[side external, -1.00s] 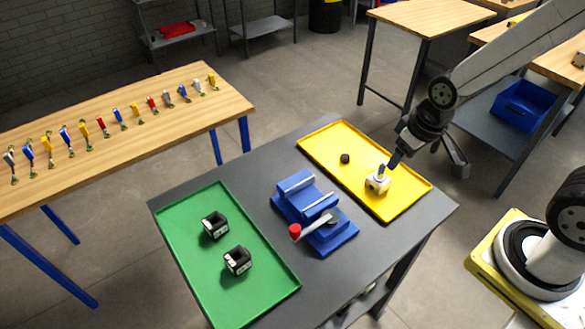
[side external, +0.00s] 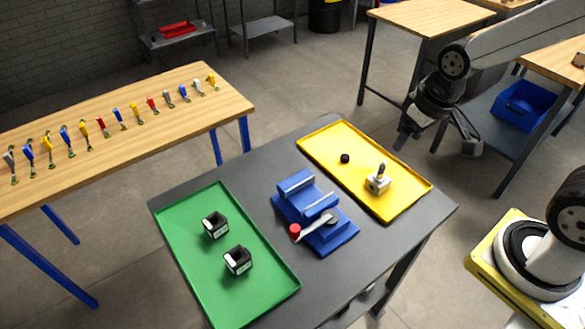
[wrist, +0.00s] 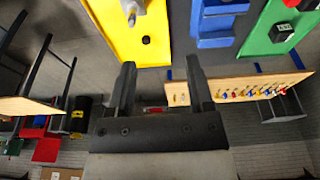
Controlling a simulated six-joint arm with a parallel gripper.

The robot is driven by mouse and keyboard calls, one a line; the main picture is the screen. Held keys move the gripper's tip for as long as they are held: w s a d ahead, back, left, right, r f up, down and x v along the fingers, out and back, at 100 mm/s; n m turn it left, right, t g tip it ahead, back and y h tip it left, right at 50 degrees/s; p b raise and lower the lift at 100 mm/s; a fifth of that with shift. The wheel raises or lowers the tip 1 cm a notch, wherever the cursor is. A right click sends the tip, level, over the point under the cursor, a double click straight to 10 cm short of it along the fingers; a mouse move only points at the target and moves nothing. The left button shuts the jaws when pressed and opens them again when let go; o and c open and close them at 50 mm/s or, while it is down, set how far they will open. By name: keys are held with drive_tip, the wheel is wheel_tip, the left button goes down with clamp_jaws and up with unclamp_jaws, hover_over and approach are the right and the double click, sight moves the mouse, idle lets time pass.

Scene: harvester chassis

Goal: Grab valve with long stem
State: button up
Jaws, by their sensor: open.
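A small white block with a dark upright stem (side external: 377,184) stands in the yellow tray and could be the valve. In the wrist view, part of it (wrist: 133,8) is cut off at the top edge. A short dark round piece (side external: 345,158) lies in the same tray and also shows in the wrist view (wrist: 145,40). My gripper (side external: 436,138) is open and empty, above and to the right of the tray, apart from both pieces. In the wrist view, its two fingers (wrist: 161,82) are spread with nothing between them.
The yellow tray (side external: 318,145), a blue vise (side external: 300,202) with a red-knobbed handle and a green tray (side external: 182,238) with two black blocks share the grey table. A wooden bench (side external: 170,130) at left holds a row of small coloured-handled items. A blue bin (side external: 525,104) sits at right.

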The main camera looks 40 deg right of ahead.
drive_tip(key=w+d+f+m+g+y, duration=0.1)
drive_tip(key=w+d+m+g+y, duration=0.15)
drive_tip(key=m+y, duration=0.4)
drive_tip(key=w+d+m+g+y, duration=0.1)
drive_tip(key=d+m+y, duration=0.25)
drive_tip(key=m, duration=0.55)
drive_tip(key=m+t+y, duration=0.3)
drive_tip(key=m+t, duration=0.1)
drive_tip(key=m, duration=0.1)
hover_over(374, 180)
drive_tip(key=s+d, duration=0.2)
drive_tip(key=d, duration=0.5)
wheel_tip(374, 180, down, 15)
drive_tip(key=shift+w+a+f, duration=0.1)
drive_tip(key=shift+w+f, duration=0.05)
drive_tip(key=shift+f, duration=0.7)
drive_tip(key=shift+x, duration=3.95)
